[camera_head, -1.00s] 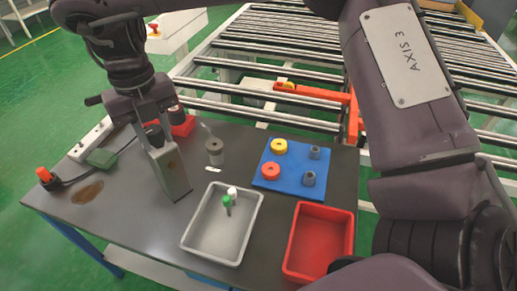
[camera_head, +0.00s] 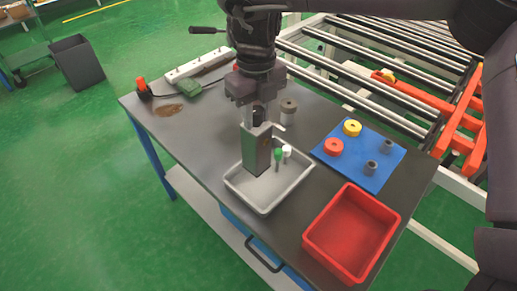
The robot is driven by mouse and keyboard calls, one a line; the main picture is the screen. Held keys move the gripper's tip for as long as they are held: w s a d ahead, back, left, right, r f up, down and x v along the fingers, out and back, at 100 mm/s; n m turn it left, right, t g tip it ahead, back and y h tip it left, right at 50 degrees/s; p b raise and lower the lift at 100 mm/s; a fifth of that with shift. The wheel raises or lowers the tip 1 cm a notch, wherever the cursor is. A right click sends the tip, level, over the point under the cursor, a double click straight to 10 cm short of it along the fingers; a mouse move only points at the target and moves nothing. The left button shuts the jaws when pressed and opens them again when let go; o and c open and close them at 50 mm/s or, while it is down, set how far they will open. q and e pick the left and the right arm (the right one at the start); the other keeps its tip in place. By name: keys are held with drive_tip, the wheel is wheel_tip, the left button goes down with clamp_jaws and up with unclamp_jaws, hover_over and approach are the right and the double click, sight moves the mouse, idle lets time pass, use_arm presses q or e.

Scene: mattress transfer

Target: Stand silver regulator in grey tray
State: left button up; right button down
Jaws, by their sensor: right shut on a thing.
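The silver regulator (camera_head: 256,150) is an upright, box-shaped silver block with a dark top. My right gripper (camera_head: 257,112) is shut on its upper end from above. The regulator stands out over the left back part of the grey tray (camera_head: 262,211), with its lower end in front of the tray floor. I cannot tell whether it touches the floor. A green-capped item (camera_head: 277,154) and a white-capped item (camera_head: 287,150) are in the tray, just right of the regulator. My left gripper is out of view.
A red bin (camera_head: 308,243) stands at front right. A blue mat (camera_head: 356,160) holds yellow, red and grey parts. A grey cylinder (camera_head: 288,112) stands behind the tray. A power strip (camera_head: 198,67) and green box (camera_head: 188,83) lie at back left. The roller conveyor is behind.

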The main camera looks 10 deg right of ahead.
sight(257, 130)
wheel_tip(257, 130, down, 4)
drive_tip(key=shift+s+f, duration=0.15)
drive_tip(key=shift+f, duration=0.1)
drive_tip(key=shift+f+p, duration=0.3)
drive_tip(key=shift+f, duration=0.3)
wheel_tip(257, 130, down, 3)
drive_tip(key=shift+f+p, duration=0.1)
drive_tip(key=shift+p, duration=0.2)
drive_tip(key=shift+f, duration=0.45)
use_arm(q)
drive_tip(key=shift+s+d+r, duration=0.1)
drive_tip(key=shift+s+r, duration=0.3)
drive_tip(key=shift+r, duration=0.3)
use_arm(e)
drive_tip(key=shift+f, duration=0.15)
drive_tip(key=c, duration=1.1)
unclamp_jaws()
